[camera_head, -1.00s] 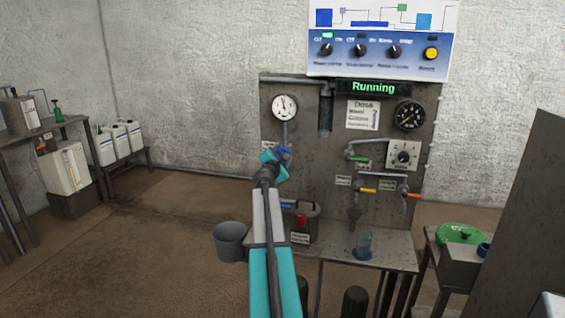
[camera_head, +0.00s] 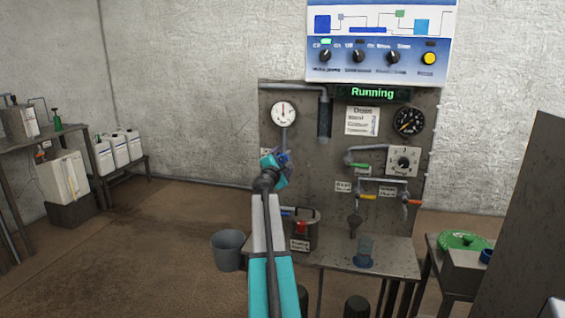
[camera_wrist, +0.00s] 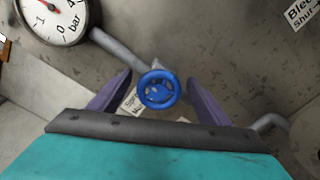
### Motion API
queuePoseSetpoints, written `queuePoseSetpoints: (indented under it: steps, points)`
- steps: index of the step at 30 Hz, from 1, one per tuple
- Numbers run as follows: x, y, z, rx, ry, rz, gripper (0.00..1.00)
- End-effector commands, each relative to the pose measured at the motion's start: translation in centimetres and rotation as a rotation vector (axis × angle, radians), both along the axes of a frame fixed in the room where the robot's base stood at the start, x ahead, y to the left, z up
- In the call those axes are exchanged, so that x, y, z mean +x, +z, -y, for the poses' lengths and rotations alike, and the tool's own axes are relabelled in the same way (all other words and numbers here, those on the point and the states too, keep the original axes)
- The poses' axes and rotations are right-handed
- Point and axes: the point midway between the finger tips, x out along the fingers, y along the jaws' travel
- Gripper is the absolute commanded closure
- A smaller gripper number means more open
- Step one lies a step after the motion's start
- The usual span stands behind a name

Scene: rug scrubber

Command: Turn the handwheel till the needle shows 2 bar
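The blue handwheel (camera_wrist: 158,89) sits on a grey pipe on the panel, in the middle of the wrist view. My gripper (camera_wrist: 160,77) is open, with one purple finger on each side of the wheel and a visible gap to both. In the head view my gripper (camera_head: 280,160) is at the panel below the gauge and covers most of the wheel. The round white gauge (camera_head: 284,113) has a needle pointing roughly upward. In the wrist view the gauge (camera_wrist: 50,18) is cut off at the top, so I cannot read its exact value.
The panel (camera_head: 300,180) also carries a black dial (camera_head: 409,121), a green-handled valve (camera_head: 358,164) and a "Running" display (camera_head: 372,93). A grey bucket (camera_head: 228,252) stands at left on open floor.

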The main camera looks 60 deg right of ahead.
Motion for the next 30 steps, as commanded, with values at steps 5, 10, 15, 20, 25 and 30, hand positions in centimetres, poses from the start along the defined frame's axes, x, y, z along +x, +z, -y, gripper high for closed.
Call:
queuePoseSetpoints:
  steps: [5,10,15,20,25,30]
  points:
    - [0.1,-0.1,-0.1,0.001,0.002,0.0,0.3]
    - [0.1,-0.1,-0.2,0.001,0.003,0.0,0.3]
    - [-0.1,-0.2,-0.9,0.001,0.003,0.0,0.3]
    - [-0.5,-0.2,-2.0,0.002,0.003,0.001,0.3]
    - [-1.0,-0.2,-3.6,0.002,0.003,0.001,0.3]
    - [-1.5,-0.2,-5.2,0.001,0.003,0.0,0.3]
